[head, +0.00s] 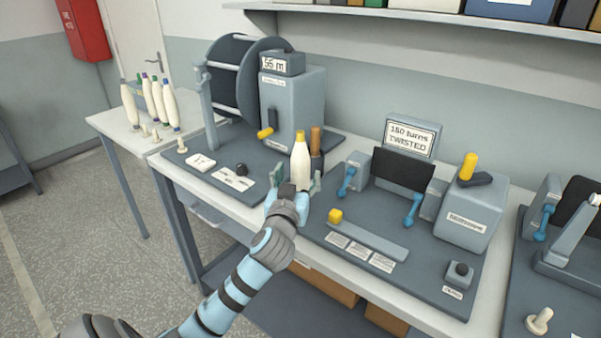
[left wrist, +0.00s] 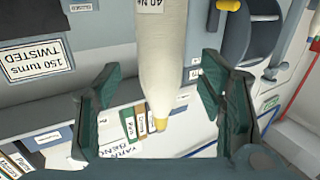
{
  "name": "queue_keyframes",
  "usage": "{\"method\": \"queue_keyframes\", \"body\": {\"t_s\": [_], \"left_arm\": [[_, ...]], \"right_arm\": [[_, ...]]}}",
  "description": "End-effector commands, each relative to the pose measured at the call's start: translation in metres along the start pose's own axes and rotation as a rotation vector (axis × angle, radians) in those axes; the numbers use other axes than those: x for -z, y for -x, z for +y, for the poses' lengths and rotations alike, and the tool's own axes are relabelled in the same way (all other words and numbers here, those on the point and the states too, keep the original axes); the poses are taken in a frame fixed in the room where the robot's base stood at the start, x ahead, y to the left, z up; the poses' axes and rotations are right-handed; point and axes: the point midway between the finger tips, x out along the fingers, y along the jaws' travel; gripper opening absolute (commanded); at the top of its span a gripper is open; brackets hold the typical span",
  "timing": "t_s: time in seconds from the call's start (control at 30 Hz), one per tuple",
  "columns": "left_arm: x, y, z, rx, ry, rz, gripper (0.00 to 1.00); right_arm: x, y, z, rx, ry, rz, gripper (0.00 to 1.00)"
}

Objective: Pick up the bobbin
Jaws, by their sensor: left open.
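A cream bobbin (head: 300,162) with a yellow tip stands upright on the bench, just beyond my left gripper (head: 282,183). Its lower end is hidden behind the gripper in the head view. My left gripper is open, its green fingers spread to either side of the bobbin. In the left wrist view the bobbin (left wrist: 163,55) appears upside down, with its tip low between the spread fingers (left wrist: 160,88). Neither finger appears to touch it. I cannot tell how far it sits between them. My right gripper is not in view.
Several more bobbins (head: 158,102) stand on a side table at left. A tool with a brown handle (head: 316,140) stands close right of the bobbin. A reel machine (head: 292,105) is behind, and a twist tester (head: 402,165) is to the right.

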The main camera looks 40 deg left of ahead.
Motion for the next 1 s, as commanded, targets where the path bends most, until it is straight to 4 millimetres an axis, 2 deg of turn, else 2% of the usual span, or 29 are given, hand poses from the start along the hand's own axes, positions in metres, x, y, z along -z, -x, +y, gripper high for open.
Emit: {"method": "queue_keyframes", "body": {"t_s": [0.2,0.43,0.47,0.8,0.83,1.0], "left_arm": [[0.003,-0.04,-0.001,0.001,0.0,0.0,0.63],[0.002,-0.044,-0.001,-0.001,0.0,-0.001,0.63],[0.002,-0.044,-0.001,-0.001,0.0,-0.001,0.6],[0.002,-0.044,-0.001,-0.001,0.0,-0.001,0.05],[0.002,-0.044,-0.001,-0.001,0.0,-0.001,0.03],[0.003,-0.044,-0.001,-0.001,0.0,-0.001,0.03]], "right_arm": [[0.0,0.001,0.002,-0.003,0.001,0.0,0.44],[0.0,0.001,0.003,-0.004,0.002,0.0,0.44],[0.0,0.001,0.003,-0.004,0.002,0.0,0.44],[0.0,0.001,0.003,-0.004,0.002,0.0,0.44],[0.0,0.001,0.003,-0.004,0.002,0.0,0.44],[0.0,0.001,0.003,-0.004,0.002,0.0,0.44]]}}
